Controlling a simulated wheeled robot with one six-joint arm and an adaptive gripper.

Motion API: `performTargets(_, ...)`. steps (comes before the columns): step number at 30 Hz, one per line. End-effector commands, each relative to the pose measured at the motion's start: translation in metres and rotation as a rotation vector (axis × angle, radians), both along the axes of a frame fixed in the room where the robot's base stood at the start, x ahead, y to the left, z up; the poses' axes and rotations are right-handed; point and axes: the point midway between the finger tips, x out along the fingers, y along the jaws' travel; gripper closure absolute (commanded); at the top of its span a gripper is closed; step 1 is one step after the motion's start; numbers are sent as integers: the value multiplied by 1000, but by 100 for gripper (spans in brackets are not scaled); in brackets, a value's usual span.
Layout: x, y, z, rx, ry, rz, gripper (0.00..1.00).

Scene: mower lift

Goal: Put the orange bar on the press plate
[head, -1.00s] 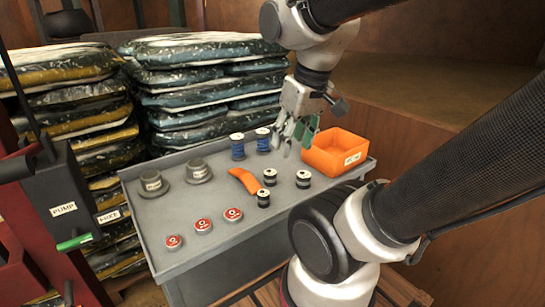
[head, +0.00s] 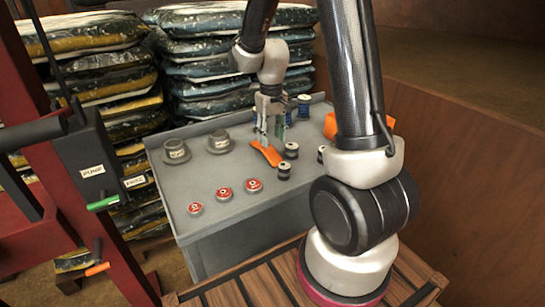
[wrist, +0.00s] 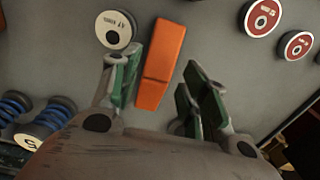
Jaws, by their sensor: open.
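The orange bar (head: 268,154) lies flat on the grey bench top (head: 205,176), near its middle. In the wrist view the orange bar (wrist: 163,62) runs away from me between the two finger lines. My gripper (head: 268,138) is open and points down over the bar's far end. Its green-padded fingers (wrist: 162,88) stand apart on either side of the bar's near end. I cannot tell whether they touch it. A red press frame with a dark PUMP box (head: 90,165) stands at the left. I cannot make out its plate.
A dark spool (wrist: 116,30) sits close beside the bar, left in the wrist view. Red-topped discs (head: 224,193), grey flanged parts (head: 176,152) and blue spools share the bench. An orange bin (head: 330,126) is partly behind my arm. Stacked sacks (head: 237,60) stand behind.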

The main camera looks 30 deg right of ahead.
Motion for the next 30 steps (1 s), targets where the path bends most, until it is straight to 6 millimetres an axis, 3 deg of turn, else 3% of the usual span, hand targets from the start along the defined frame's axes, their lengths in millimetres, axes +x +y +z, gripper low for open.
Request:
performTargets(10, -2, 2, -50, 0, 2, 0, 55)
performTargets(19, -1, 2, -57, 0, -1, 0, 55)
performTargets(27, -2, 2, -57, 0, -1, 0, 100)
performTargets(30, -1, 2, -56, 0, -1, 0, 100)
